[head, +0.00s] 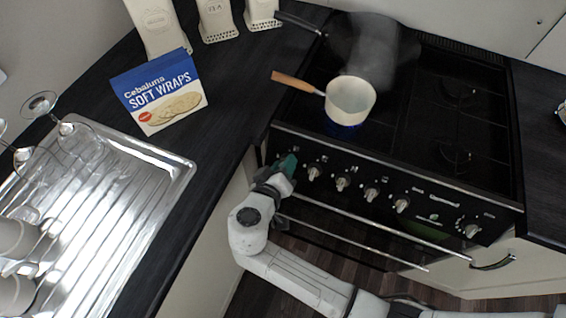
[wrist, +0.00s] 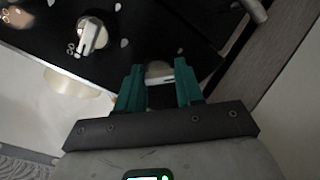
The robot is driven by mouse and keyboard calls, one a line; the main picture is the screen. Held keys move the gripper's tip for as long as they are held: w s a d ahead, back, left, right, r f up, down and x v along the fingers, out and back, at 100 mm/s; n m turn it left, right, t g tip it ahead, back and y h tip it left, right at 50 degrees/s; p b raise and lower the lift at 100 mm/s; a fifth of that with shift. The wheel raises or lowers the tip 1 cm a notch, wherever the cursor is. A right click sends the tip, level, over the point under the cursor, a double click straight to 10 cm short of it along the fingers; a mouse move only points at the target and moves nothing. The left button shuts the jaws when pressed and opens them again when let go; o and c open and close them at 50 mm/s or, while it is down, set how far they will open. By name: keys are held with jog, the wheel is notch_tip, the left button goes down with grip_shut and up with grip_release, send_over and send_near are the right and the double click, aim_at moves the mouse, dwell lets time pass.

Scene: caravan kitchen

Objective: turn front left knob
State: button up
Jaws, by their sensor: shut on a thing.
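The black stove front (head: 435,218) carries a row of pale knobs. The leftmost knob is hidden by my gripper (head: 287,165) in the head view. In the wrist view, my gripper (wrist: 159,72) has its teal fingers around a pale knob (wrist: 158,76), of which only a small part shows. The gripper is shut on this knob. The neighbouring knob (head: 314,172) is uncovered, to the right of my gripper; a free knob (wrist: 92,38) also shows in the wrist view. More knobs (head: 371,193) continue to the right.
A white saucepan (head: 350,100) with a wooden handle stands over a blue flame at the front left of the hob. A hazy grey shape (head: 368,50) with a dark handle is behind it. The oven rail (head: 375,232) runs below the knobs. The counter (head: 215,140) is left.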

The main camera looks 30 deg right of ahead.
jog(key=n+p, duration=0.2)
jog(key=n, duration=0.3)
jog(key=shift+n, duration=0.3)
dwell(0.4)
jog(key=o, duration=1)
jog(key=shift+o, duration=0.2)
jog(key=b+v, duration=0.1)
jog(key=v, duration=0.9)
jog(key=shift+s+a+r, duration=0.25)
jog(key=shift+s, duration=0.1)
